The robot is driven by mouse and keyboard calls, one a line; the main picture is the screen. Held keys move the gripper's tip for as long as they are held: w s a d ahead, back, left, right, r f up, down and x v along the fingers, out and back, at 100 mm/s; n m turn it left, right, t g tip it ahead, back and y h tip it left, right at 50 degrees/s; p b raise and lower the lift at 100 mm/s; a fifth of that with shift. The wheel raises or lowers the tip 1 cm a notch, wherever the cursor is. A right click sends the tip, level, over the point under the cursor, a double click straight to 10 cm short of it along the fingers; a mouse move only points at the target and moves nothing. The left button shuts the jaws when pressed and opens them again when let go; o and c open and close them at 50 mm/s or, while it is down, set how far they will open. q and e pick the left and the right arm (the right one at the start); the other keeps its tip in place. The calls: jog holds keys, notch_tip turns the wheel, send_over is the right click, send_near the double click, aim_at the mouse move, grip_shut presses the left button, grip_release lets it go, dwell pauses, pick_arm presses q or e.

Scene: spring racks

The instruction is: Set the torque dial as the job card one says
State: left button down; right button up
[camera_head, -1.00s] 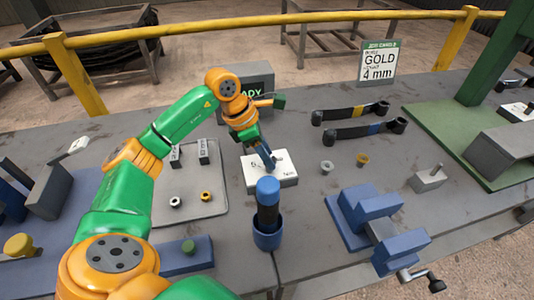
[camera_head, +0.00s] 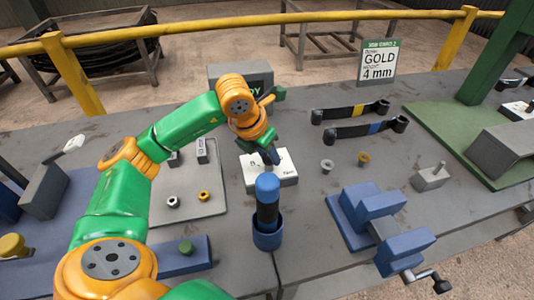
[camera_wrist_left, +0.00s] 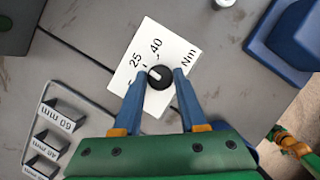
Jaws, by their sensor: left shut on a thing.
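The torque dial is a black round knob (camera_wrist_left: 160,77) on a white plate (camera_wrist_left: 178,48) marked 25, 40 and Nm. Its white pointer line is toward the 25 side in the left wrist view. My left gripper (camera_wrist_left: 157,84) has its blue fingers on either side of the knob and is shut on it. In the head view the left gripper (camera_head: 273,160) reaches down to the white dial plate (camera_head: 284,181), hiding the knob.
A blue-topped tool in a blue holder (camera_head: 267,238) stands just in front of the dial. A blue vise (camera_head: 375,225), two torque wrenches (camera_head: 350,110) and loose bushings (camera_head: 363,158) lie to the right; a grey tray (camera_head: 215,205) is left.

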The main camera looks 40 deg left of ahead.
pick_arm(q)
jog(key=shift+r+n, duration=0.1)
jog(key=shift+n, duration=0.4)
jog(key=shift+c, duration=2.2)
grip_release()
jog(key=v, duration=0.7)
jog(key=shift+d, duration=0.1)
